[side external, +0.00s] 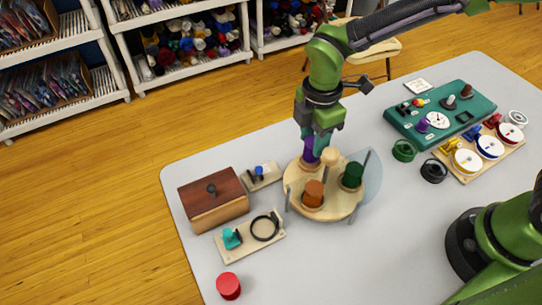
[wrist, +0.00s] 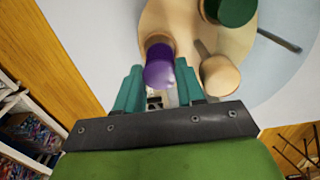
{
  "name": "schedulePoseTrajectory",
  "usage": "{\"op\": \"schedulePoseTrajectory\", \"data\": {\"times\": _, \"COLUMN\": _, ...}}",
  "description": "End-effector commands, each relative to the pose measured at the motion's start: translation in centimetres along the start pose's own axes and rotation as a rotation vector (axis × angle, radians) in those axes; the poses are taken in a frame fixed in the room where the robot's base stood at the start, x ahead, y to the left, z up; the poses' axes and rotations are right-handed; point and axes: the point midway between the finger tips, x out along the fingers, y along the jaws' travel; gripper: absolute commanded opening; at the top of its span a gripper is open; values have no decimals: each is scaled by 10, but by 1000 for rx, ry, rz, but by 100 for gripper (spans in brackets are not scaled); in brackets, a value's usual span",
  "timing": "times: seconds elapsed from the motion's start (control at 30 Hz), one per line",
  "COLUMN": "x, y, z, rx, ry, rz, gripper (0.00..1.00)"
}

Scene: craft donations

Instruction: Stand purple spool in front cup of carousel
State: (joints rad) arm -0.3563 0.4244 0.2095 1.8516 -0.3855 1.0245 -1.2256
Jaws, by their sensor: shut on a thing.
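The purple spool (side external: 309,151) is upright between the fingers of my gripper (side external: 314,136), at the back left of the round wooden carousel (side external: 333,211). In the wrist view the purple spool (wrist: 159,70) sits at the teal fingertips (wrist: 160,84), with a tan rim at its far end. I cannot tell whether it rests fully in a cup there. An orange-brown spool (side external: 313,192) stands at the front of the carousel and a dark green spool (side external: 351,175) at its right. A pale wooden post (side external: 329,157) rises near the middle.
A translucent blue panel (side external: 373,175) stands at the carousel's right. A wooden box (side external: 212,205), a board with a black ring (side external: 265,227) and a red spool (side external: 228,286) lie left. A teal panel (side external: 462,98) and loose green ring (side external: 404,150) are right. The table's front middle is clear.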

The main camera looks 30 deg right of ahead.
Motion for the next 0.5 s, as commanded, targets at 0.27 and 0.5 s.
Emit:
{"op": "schedulePoseTrajectory", "data": {"times": 0.27, "x": 8, "y": 0, "z": 0, "rx": 0, "ry": -1, "rz": -1, "gripper": 19}}
{"op": "schedulePoseTrajectory", "data": {"times": 0.5, "x": 15, "y": 0, "z": 0, "rx": 0, "ry": -1, "rz": -1, "gripper": 19}}
